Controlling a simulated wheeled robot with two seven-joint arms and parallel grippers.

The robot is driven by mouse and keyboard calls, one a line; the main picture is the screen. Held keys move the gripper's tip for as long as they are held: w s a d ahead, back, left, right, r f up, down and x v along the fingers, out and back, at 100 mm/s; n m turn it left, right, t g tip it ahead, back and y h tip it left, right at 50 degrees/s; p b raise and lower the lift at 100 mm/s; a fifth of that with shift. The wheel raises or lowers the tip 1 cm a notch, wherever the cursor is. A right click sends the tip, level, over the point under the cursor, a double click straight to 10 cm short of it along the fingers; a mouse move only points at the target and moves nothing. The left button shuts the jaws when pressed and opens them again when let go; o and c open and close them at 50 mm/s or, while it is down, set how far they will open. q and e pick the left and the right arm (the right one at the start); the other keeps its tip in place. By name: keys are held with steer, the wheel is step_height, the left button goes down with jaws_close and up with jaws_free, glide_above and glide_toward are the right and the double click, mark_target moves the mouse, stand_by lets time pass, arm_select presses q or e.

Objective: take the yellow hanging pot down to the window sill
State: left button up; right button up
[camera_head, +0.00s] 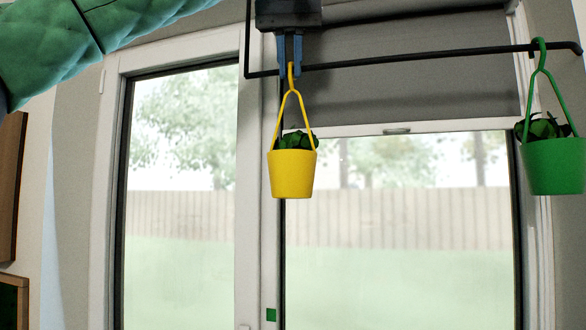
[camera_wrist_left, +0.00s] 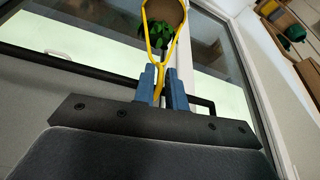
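The yellow hanging pot (camera_head: 292,174) hangs upright in front of the window, with a green plant in it and a forked yellow hanger above. My left gripper (camera_head: 290,72) points down from above, its blue fingers closed on the top of the hanger near the black rail (camera_head: 420,56). The left wrist view shows the hanger (camera_wrist_left: 161,65) between the two blue fingertips (camera_wrist_left: 162,88), with the pot (camera_wrist_left: 165,12) beyond. The fingers hide the hook's top, so I cannot tell whether it touches the rail. The window sill and my right gripper are not in view.
A green hanging pot (camera_head: 555,165) hangs from the rail's right end. A grey blind (camera_head: 400,95) covers the upper window behind the rail. The space below the yellow pot looks clear. Wooden shelving (camera_head: 12,185) stands at the left edge.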

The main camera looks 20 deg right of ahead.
arm_select(q)
jaws_close()
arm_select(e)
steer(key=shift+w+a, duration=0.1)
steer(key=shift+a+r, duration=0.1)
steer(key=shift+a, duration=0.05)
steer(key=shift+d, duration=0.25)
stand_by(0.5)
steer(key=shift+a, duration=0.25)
